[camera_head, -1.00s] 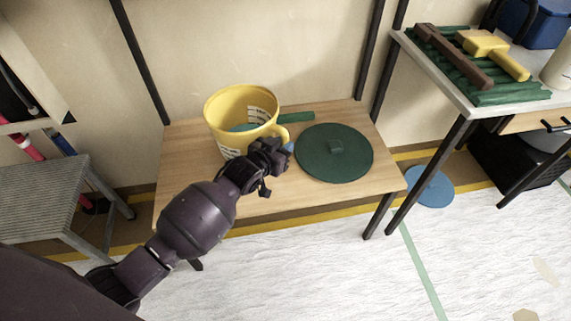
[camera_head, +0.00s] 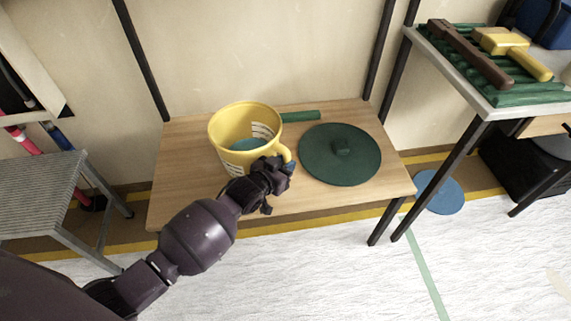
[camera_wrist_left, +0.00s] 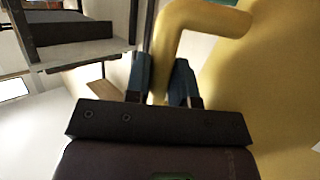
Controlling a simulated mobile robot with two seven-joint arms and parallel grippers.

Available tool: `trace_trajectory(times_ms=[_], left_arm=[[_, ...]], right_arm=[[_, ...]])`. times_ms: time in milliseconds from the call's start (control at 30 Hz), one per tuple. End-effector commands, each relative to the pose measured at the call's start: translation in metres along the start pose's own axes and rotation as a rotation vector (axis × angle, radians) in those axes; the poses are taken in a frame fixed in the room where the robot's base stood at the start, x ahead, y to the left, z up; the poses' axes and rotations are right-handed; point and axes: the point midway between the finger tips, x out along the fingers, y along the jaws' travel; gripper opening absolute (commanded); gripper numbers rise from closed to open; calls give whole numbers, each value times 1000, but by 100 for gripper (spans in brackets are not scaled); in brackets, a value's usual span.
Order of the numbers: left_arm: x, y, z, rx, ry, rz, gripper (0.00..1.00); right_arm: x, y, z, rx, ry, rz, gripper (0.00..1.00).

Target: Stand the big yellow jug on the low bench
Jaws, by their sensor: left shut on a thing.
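The big yellow jug (camera_head: 224,153) is upright over the left part of the low wooden bench (camera_head: 182,190). I cannot tell whether its base touches the bench top, as my arm hides part of its lower side. Its inside looks bluish-green and printed marks show on its wall. My left gripper (camera_head: 283,168) is shut on the jug's handle at its right front. In the left wrist view the yellow handle (camera_wrist_left: 198,18) passes between the blue finger pads, and the jug's body fills the right side. My right gripper is not in view.
A round dark green lid (camera_head: 325,168) with a knob lies on the bench, right of the jug. A green bar (camera_head: 300,116) lies behind. A grey step stool (camera_head: 38,192) stands left. A table (camera_head: 484,104) with tools stands right. A blue disc (camera_head: 440,193) lies on the floor.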

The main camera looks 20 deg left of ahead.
Motion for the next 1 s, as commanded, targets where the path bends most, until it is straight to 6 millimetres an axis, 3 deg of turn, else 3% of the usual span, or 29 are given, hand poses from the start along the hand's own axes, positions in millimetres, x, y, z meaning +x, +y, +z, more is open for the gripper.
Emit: trace_trajectory(times_ms=[200,233,400,733,1000], left_arm=[[1,0,0,4,6,0,0],[1,0,2,0,1,0,26],[1,0,1,0,1,0,48],[0,0,-2,1,2,0,48],[-33,0,-6,1,5,-1,48]], right_arm=[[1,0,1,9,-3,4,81],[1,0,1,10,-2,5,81],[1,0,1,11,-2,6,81],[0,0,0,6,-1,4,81],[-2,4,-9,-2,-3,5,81]])
